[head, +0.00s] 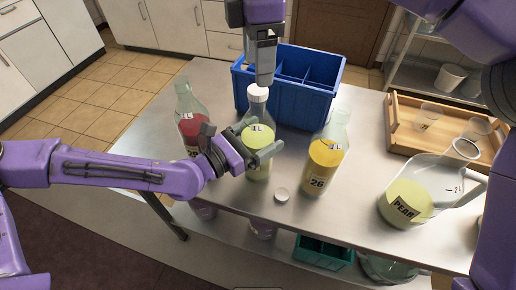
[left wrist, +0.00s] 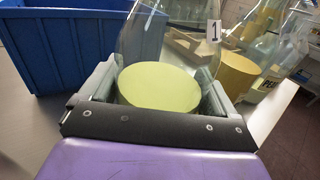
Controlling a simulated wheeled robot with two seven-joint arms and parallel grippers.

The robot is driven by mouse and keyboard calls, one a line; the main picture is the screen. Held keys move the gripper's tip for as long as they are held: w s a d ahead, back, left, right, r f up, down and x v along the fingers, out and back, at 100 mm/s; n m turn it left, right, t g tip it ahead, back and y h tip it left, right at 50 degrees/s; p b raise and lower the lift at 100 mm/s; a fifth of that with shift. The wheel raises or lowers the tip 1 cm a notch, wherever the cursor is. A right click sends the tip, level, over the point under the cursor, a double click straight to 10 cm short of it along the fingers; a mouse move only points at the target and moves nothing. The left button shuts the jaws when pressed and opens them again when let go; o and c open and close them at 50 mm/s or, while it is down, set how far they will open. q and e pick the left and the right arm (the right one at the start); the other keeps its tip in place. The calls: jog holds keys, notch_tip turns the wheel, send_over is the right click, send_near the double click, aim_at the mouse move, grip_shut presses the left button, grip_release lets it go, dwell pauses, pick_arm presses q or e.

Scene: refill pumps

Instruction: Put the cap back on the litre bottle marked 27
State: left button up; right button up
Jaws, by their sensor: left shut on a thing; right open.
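A clear bottle with yellow-green liquid (head: 258,138) stands in the middle of the steel table; its label is mostly hidden and its number cannot be read. My left gripper (head: 256,150) is shut around it, and the left wrist view shows the bottle (left wrist: 160,85) between the jaws. A white cap (head: 258,92) is at its mouth; I cannot tell how firmly it sits. My right gripper (head: 264,78) is open, pointing down just above this cap. Another pale cap (head: 282,194) lies on the table between this bottle and the yellow bottle marked 26 (head: 323,168).
A red-liquid bottle (head: 190,122) stands left, its label partly hidden by my left arm. A blue divided crate (head: 300,105) is behind. A PEAR jug (head: 408,198) and a wooden tray with glasses (head: 403,130) are right. The table front has some clear room.

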notch_tip(320, 180, up, 7)
dwell(0.3)
pick_arm(q)
jog(key=o, duration=1.8)
jog(key=shift+a, duration=0.1)
jog(key=shift+s+a+f, duration=0.1)
jog(key=shift+s+a, duration=0.1)
jog(key=shift+a, duration=0.1)
jog(key=v, duration=0.9)
jog(key=shift+s+a, duration=0.2)
jog(key=shift+s, duration=0.1)
